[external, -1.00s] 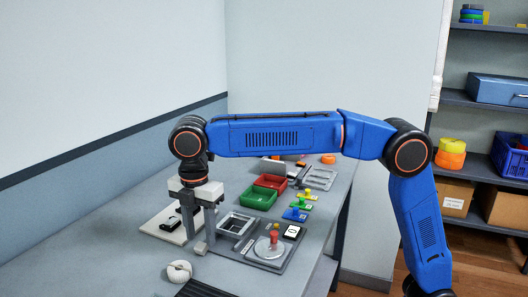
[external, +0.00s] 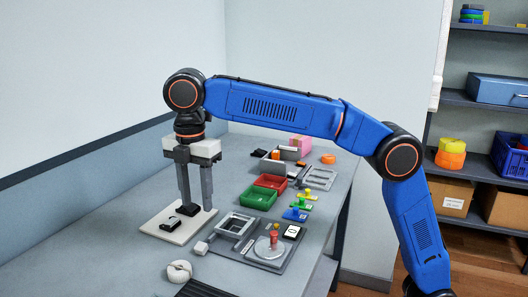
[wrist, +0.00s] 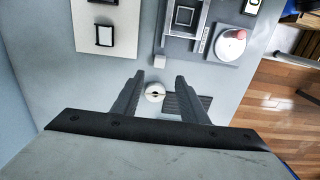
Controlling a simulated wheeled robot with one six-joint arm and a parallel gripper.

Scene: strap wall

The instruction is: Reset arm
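My gripper (external: 196,207) points down over the left part of the table in the external view, near the white board (external: 165,228) with a black piece (external: 178,220) on it. Its two grey fingers are spread apart with nothing between them. The white board (wrist: 106,45) lies ahead and to the left there, carrying a dark rectangular frame.
A white ring-shaped roll (external: 179,271) lies at the table's front. A grey station with a square frame (external: 236,222) and a round dial with a red knob (external: 273,240) is to the right. Green (external: 251,198) and red (external: 270,182) bins, handled pieces and trays stand behind.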

